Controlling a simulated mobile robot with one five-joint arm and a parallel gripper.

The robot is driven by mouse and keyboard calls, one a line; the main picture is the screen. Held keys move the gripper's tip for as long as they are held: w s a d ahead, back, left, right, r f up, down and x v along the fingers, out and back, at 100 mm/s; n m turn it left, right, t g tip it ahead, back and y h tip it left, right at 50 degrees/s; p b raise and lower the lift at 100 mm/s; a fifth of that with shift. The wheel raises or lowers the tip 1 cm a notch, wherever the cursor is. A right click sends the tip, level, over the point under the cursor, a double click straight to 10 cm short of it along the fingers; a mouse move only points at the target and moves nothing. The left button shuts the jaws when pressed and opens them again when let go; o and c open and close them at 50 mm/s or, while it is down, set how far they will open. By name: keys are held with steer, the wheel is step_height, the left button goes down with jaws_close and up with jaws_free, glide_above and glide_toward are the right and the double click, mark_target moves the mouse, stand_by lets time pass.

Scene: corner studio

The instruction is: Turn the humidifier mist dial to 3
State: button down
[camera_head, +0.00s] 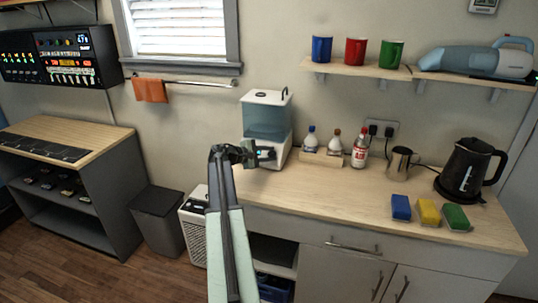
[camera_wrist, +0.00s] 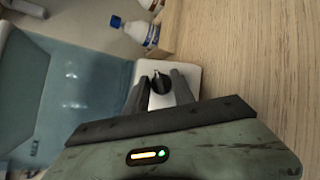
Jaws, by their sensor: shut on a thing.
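The humidifier (camera_head: 267,118) stands at the left end of the wooden counter, with a white body and a blue see-through tank. In the wrist view its tank (camera_wrist: 70,100) fills the left side. The dark round mist dial (camera_wrist: 161,83) sits on the white front face, with a pale mark on it. My gripper (camera_wrist: 160,84) has its two fingers on either side of the dial, shut on it. In the head view my gripper (camera_head: 250,154) is at the humidifier's front and hides most of the dial. I cannot read any numbers around it.
A metal jug (camera_head: 400,163), a black kettle (camera_head: 466,170) and coloured sponges (camera_head: 428,211) are farther right. The counter's front middle (camera_head: 320,195) is clear.

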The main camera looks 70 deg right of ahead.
steer(key=shift+w+d+r+m+y+p, duration=0.15)
steer(key=shift+m+y+p, duration=0.35)
steer(key=shift+m+p, duration=0.35)
stand_by(1.3)
steer(key=c, duration=1.1)
jaws_free()
steer(key=shift+o, duration=0.2)
steer(key=p+v, duration=0.3)
steer(key=v, duration=0.4)
steer(key=shift+w+a, duration=0.2)
steer(key=shift+a, duration=0.15)
